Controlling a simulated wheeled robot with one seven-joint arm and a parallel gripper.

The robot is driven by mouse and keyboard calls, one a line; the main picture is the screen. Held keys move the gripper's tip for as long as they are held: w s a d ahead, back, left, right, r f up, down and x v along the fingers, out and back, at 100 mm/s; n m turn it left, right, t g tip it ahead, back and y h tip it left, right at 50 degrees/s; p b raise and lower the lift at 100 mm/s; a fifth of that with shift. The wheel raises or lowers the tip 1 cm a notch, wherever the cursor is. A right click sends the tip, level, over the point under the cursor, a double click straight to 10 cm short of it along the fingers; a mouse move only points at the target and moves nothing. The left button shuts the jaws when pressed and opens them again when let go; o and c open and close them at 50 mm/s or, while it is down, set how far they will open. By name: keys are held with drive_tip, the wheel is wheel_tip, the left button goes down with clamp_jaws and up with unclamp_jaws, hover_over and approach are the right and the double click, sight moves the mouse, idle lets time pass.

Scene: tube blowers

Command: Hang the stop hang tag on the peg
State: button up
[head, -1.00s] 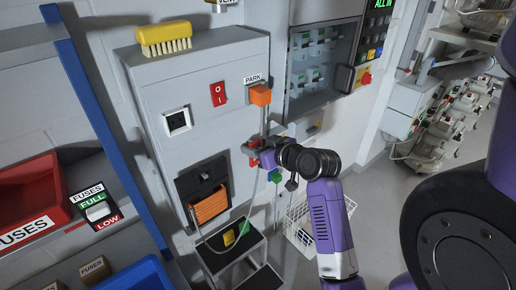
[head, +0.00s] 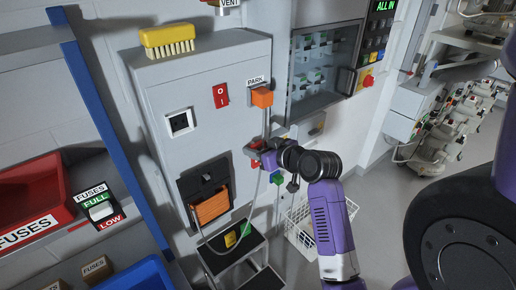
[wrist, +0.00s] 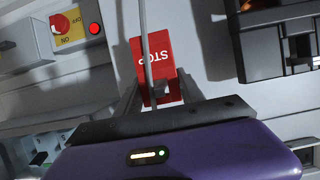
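The stop hang tag (wrist: 153,62) is red with white STOP lettering, upside down in the wrist view. My gripper (wrist: 158,90) has one finger at each side of the tag, seemingly closed on its edges. In the head view my gripper (head: 262,155) is in front of the lower right of the grey cabinet, with small red parts at its tip. A grey cord or hose crosses in front of the tag in the wrist view. I cannot make out the peg; the gripper and wrist hide much of that area.
The grey cabinet (head: 210,75) carries an orange block under the PARK label (head: 262,97) and a red switch (head: 221,95). A step stool (head: 238,262) and a wire basket (head: 302,232) stand below.

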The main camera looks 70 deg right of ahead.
drive_tip(key=shift+a+r, duration=0.1)
drive_tip(key=b+v, duration=0.1)
drive_tip(key=v, duration=0.6)
drive_tip(key=shift+s, duration=0.3)
drive_tip(key=shift+r, duration=0.15)
drive_tip(key=s+d+r+m+h, duration=0.1)
drive_tip(key=d+r+m+h, duration=0.1)
drive_tip(key=d+r+h, duration=0.15)
drive_tip(key=a+f+n+t+y, duration=0.1)
drive_tip(key=a+f+n+t, duration=0.15)
drive_tip(key=a, duration=0.95)
drive_tip(key=a+f+n+t+y, duration=0.1)
drive_tip(key=a+f+t+y, duration=0.15)
drive_tip(key=a, duration=1.05)
drive_tip(key=s+a+f+n+g+y, duration=0.1)
drive_tip(key=s+a+f+n+y, duration=0.1)
drive_tip(key=s+a, duration=0.3)
drive_tip(key=s+a+f+n+y, duration=0.3)
drive_tip(key=s+a+y, duration=0.2)
drive_tip(key=a, duration=0.4)
drive_tip(key=shift+s+a+f+g+b, duration=0.25)
drive_tip(key=shift+s+f+g+b, duration=0.1)
drive_tip(key=shift+g, duration=0.05)
